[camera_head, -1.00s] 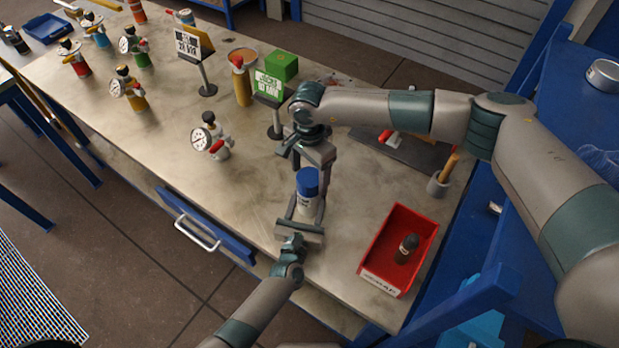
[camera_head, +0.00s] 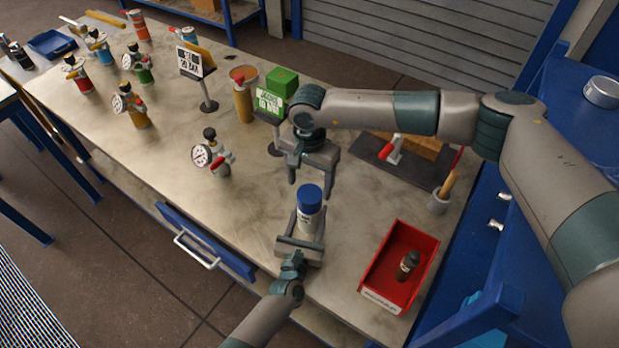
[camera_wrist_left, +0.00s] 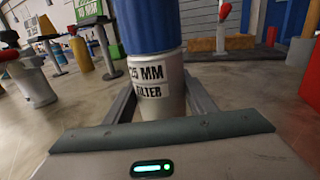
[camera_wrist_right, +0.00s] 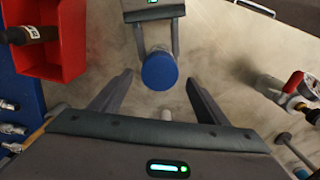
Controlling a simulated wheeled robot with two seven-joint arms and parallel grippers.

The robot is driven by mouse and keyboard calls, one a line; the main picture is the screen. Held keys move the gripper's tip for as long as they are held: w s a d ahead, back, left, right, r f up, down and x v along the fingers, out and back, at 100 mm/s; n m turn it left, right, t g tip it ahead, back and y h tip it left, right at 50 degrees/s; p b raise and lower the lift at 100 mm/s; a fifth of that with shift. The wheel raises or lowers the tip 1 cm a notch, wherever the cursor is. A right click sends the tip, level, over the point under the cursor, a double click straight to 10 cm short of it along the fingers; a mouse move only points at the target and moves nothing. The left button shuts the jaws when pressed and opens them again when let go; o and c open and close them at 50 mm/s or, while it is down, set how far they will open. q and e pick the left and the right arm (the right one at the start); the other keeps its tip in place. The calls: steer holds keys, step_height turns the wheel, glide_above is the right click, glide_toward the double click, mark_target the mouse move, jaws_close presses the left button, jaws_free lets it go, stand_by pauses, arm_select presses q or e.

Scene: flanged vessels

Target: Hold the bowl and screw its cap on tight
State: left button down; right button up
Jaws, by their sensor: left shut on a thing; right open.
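The bowl (camera_head: 308,220) is a pale cylinder with a label reading "25 MM FILTER" in the left wrist view (camera_wrist_left: 160,95). It stands upright near the front of the bench. Its blue cap (camera_head: 310,194) sits on top, with no clear gap in the left wrist view (camera_wrist_left: 147,25); how tight it is cannot be told. My left gripper (camera_head: 303,232) is shut around the bowl from the front. My right gripper (camera_head: 311,184) points down, open and empty, just above and behind the cap. In the right wrist view the cap (camera_wrist_right: 159,71) shows beyond and between the spread fingers.
A gauge unit (camera_head: 214,155) stands to the left. Sign stands (camera_head: 271,103), a yellow cylinder (camera_head: 243,103) and a green block (camera_head: 282,84) are behind. The bench (camera_head: 255,215) left of the bowl is clear.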

mark_target(310, 194)
steer(key=r+n, duration=0.1)
steer(key=n, duration=0.2)
steer(key=shift+r+n, duration=0.3)
steer(key=shift+r, duration=0.05)
steer(key=shift+f, duration=0.15)
steer(key=shift+f, duration=3.9)
steer(key=c, duration=1.1)
steer(key=m, duration=0.5)
steer(key=shift+c, duration=0.2)
steer(key=m, duration=0.4)
steer(key=shift+m, duration=0.4)
